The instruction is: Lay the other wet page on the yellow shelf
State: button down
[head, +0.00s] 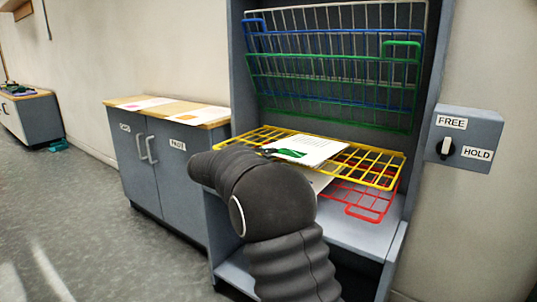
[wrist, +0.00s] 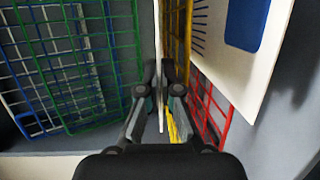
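My gripper (wrist: 161,92) is shut on the edge of a white page (wrist: 159,40), which shows edge-on in the wrist view. In the head view this page (head: 318,146) lies roughly flat over the yellow shelf (head: 374,171), with a dark green patch near its left end. The yellow wire shelf (wrist: 178,35) runs close beside the page in the wrist view. I cannot tell whether they touch. In the head view my arm hides most of the gripper. Another page with a blue patch (wrist: 245,25) is below the yellow shelf, by the red shelf (head: 370,205).
Blue (head: 340,41) and green (head: 335,118) wire shelves are tilted up at the back of the rack. A grey box with a FREE/HOLD knob (head: 446,148) is on the right wall. A cabinet (head: 170,165) with pages on top stands left.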

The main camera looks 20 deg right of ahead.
jog(key=c, duration=1.2)
grip_release()
jog(key=shift+c, duration=0.2)
jog(key=shift+o, duration=0.2)
jog(key=o, duration=0.7)
jog(key=shift+f, duration=0.1)
jog(key=shift+f+b, duration=1.25)
jog(key=shift+f, duration=0.1)
